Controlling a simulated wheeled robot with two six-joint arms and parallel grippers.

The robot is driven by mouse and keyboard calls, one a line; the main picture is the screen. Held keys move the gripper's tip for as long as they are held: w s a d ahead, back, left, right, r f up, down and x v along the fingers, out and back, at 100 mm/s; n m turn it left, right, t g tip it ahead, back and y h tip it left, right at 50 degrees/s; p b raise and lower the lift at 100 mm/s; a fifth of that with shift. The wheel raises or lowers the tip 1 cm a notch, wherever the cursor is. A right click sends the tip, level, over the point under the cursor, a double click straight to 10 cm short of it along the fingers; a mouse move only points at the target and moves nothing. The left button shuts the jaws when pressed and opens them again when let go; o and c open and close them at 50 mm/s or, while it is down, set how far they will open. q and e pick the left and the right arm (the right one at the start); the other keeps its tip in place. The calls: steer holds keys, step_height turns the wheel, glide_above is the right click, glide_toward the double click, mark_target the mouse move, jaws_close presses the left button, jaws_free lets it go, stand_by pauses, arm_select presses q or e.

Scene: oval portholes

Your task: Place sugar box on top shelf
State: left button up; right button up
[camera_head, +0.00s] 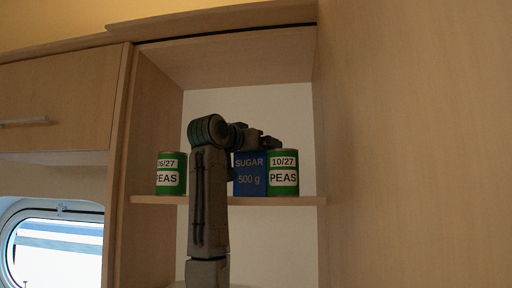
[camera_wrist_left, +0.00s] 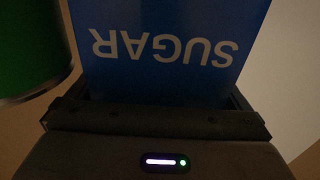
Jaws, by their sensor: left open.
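The blue sugar box (camera_head: 250,180), marked "SUGAR 500 g", stands upright on the shelf (camera_head: 150,199) in the open wooden cabinet. My left gripper (camera_head: 262,139) is at the top of the box, with my arm rising in front of the shelf. In the left wrist view the sugar box (camera_wrist_left: 165,45) fills the space between the two open fingers of my left gripper (camera_wrist_left: 155,100). Its lettering is upside down there. Whether the fingers touch the box I cannot tell. My right gripper is not in view.
A green peas can (camera_head: 284,180) marked 10/27 stands right beside the box. Another peas can (camera_head: 170,180) stands at the shelf's left. The cabinet's right wall (camera_head: 400,150) is close. A closed cupboard door (camera_head: 60,105) and an oval porthole (camera_head: 55,245) are at left.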

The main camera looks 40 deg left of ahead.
arm_select(q)
steer(key=s+d+b, duration=0.1)
steer(key=s+b, duration=0.5)
steer(key=s, duration=0.6)
steer(key=shift+d, duration=0.2)
steer(key=shift+s+r, duration=0.1)
steer(key=shift+r, duration=0.05)
stand_by(0.5)
